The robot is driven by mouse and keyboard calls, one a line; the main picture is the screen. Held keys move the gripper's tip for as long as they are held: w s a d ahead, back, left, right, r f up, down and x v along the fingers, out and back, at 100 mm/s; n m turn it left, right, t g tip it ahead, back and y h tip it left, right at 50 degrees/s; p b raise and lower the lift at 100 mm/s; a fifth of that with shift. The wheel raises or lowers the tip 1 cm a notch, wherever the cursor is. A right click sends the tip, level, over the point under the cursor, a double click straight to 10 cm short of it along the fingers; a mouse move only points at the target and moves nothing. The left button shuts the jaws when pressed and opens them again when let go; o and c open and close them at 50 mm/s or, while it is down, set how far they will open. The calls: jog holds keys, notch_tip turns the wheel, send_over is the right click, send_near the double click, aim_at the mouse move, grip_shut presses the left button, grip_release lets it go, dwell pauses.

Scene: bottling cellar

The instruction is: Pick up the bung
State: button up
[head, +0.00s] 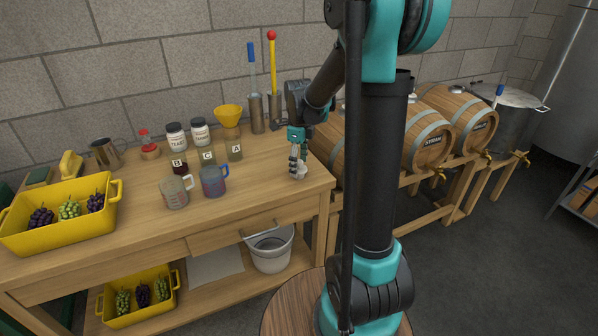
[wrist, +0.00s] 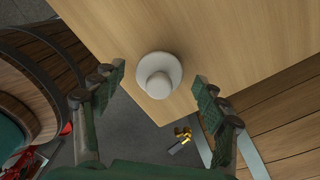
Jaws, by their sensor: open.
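The bung (wrist: 158,76) is a small pale grey-white stopper with a wide round base and a narrower top. It stands on the wooden bench near its right front corner. In the head view the bung (head: 300,171) shows partly at the fingertips of my gripper (head: 298,168). In the wrist view my gripper (wrist: 163,92) is open, with one green-padded finger left of the bung and one right of it. Neither finger visibly touches it. The fingers point down at the bench top.
The bench (head: 262,185) is clear around the bung. Two measuring jugs, one clear (head: 175,192) and one blue-handled (head: 213,181), stand to its left. A yellow funnel (head: 229,116) and tall cylinders are behind. Barrels (head: 428,140) stand close right; a bucket (head: 270,250) sits below.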

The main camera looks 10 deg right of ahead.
aim_at(299, 161)
jog(key=shift+f, duration=0.9)
jog(key=c, duration=1.2)
jog(key=shift+r, duration=0.15)
jog(key=shift+c, duration=0.2)
notch_tip(299, 161, up, 20)
